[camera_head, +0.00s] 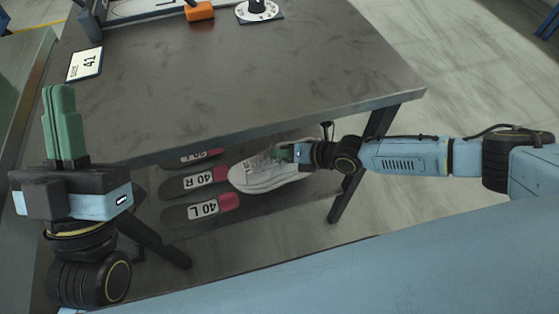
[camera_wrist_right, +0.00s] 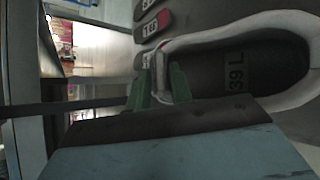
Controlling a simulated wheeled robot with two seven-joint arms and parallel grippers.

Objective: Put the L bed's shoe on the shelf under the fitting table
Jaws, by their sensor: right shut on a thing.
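A white shoe (camera_head: 262,174) with laces is under the fitting table's (camera_head: 235,75) front edge, over the shelf (camera_head: 255,215). My right gripper (camera_head: 284,153) is shut on the shoe at its right end. In the right wrist view, the green fingers (camera_wrist_right: 163,84) grip the rim of the shoe (camera_wrist_right: 290,22), and its dark inside reads "39 L". I cannot tell whether the sole touches the shelf. My left gripper (camera_head: 64,124) is empty, its green fingers together and pointing up, left of the table.
Dark shoe-shaped beds with red ends lie left of the shoe, including one marked 40 R (camera_head: 195,182) and one marked 40 L (camera_head: 201,209). A table leg (camera_head: 348,195) stands right of the shoe.

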